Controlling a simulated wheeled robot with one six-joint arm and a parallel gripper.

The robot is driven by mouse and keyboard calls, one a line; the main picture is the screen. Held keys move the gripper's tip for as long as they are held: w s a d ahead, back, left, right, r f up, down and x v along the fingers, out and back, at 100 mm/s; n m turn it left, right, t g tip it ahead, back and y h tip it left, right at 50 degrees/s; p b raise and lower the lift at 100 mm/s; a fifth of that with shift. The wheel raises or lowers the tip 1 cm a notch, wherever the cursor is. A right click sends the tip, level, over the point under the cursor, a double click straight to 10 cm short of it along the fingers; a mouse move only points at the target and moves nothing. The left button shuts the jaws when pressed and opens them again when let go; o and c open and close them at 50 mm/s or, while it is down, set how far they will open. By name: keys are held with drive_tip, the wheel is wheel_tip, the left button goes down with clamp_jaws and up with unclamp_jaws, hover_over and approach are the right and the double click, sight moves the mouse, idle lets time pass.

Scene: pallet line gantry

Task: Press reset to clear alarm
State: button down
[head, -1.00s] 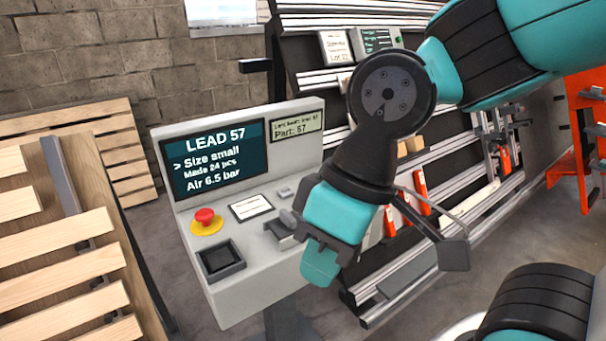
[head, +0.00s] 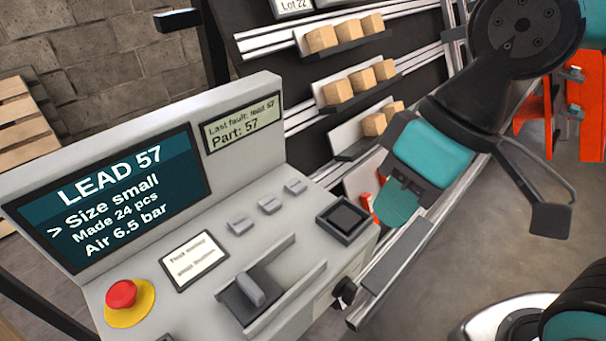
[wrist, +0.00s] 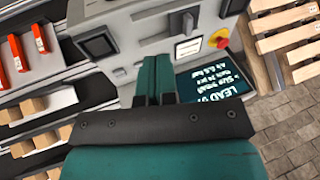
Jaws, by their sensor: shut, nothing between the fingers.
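The grey control console (head: 300,230) has a lit screen (head: 110,195) reading "LEAD 57, Size small, Made 24 pcs, Air 6.5 bar". A small display (head: 243,122) reads "Last fault: lead 57, Part: 57". A red mushroom button (head: 121,294) on a yellow disc sits at the panel's left; it also shows in the wrist view (wrist: 220,40). A dark square in a raised frame (head: 345,215) is at the right end, also in the wrist view (wrist: 98,45). No reset label is readable. My gripper (head: 396,206) is shut and empty, right of that square in the picture; contact is not visible.
Small grey switches (head: 270,205), a printed card (head: 193,259) and a lever (head: 251,290) in a slot share the panel. A dark knob (head: 346,291) sticks out at its side. A rack with wooden blocks (head: 347,33) stands behind. Open floor lies at right.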

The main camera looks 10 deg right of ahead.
drive_tip(key=shift+w+d, duration=0.3)
drive_tip(key=shift+w, duration=0.15)
drive_tip(key=w+a+m+t+y+p, duration=0.1)
drive_tip(key=w+a+m+p, duration=0.2)
drive_tip(key=w+m, duration=0.3)
drive_tip(key=w+a+m+t+p, duration=0.2)
drive_tip(key=w+a+m+p, duration=0.25)
drive_tip(key=w, duration=0.25)
drive_tip(key=w+a+f+m+t+y+p, duration=0.1)
drive_tip(key=w+a+f+m+t+p, duration=0.2)
drive_tip(key=w+f+m, duration=0.5)
drive_tip(key=a+f+m+p, duration=0.1)
drive_tip(key=a+m, duration=0.1)
drive_tip(key=m, duration=0.4)
drive_tip(key=shift+w+a+f+t+p, duration=0.15)
drive_tip(key=shift+w+a+t+p, duration=0.15)
drive_tip(key=shift+w+p, duration=0.1)
drive_tip(key=shift+m, duration=0.25)
